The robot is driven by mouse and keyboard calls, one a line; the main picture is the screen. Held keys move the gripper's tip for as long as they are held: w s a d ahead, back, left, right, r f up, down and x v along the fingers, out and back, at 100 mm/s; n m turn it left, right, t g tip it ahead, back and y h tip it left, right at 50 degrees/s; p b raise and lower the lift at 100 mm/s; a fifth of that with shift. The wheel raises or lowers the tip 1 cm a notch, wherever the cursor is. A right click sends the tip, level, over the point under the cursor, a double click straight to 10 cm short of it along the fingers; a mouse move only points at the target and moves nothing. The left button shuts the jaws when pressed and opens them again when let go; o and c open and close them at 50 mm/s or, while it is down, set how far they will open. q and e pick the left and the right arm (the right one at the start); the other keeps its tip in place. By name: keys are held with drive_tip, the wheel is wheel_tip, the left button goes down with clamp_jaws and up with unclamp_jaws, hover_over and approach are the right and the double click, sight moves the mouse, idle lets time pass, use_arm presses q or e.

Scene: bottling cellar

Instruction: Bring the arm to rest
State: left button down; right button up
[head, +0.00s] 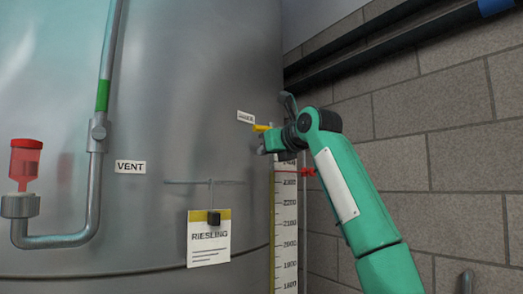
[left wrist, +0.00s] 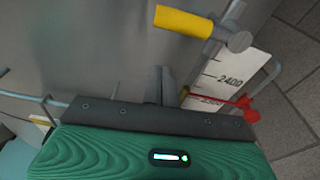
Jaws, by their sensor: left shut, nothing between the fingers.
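My left gripper (head: 266,146) is shut and empty beside the steel tank (head: 160,90). My green arm comes up to it from the lower right of the head view. In the left wrist view its closed fingers (left wrist: 160,82) point at the tank wall. A yellow-handled valve (head: 261,128) is just above the gripper in the head view; its yellow grip (left wrist: 184,21) shows at the top of the wrist view, apart from the fingers. My right gripper is in neither view.
A level scale (head: 286,225) with a red marker (head: 309,172) runs down beside the gripper. A Riesling card (head: 209,240) hangs on the tank. A pipe (head: 97,190) with a red airlock (head: 25,160) is at left. A block wall (head: 460,150) stands at right.

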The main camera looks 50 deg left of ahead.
use_arm(q)
drive_tip(key=d+r+b, duration=0.1)
drive_tip(key=d+b, duration=0.1)
drive_tip(key=d, duration=0.6)
drive_tip(key=shift+s+d+r, duration=0.3)
drive_tip(key=shift+s+d, duration=0.05)
drive_tip(key=shift+s, duration=0.05)
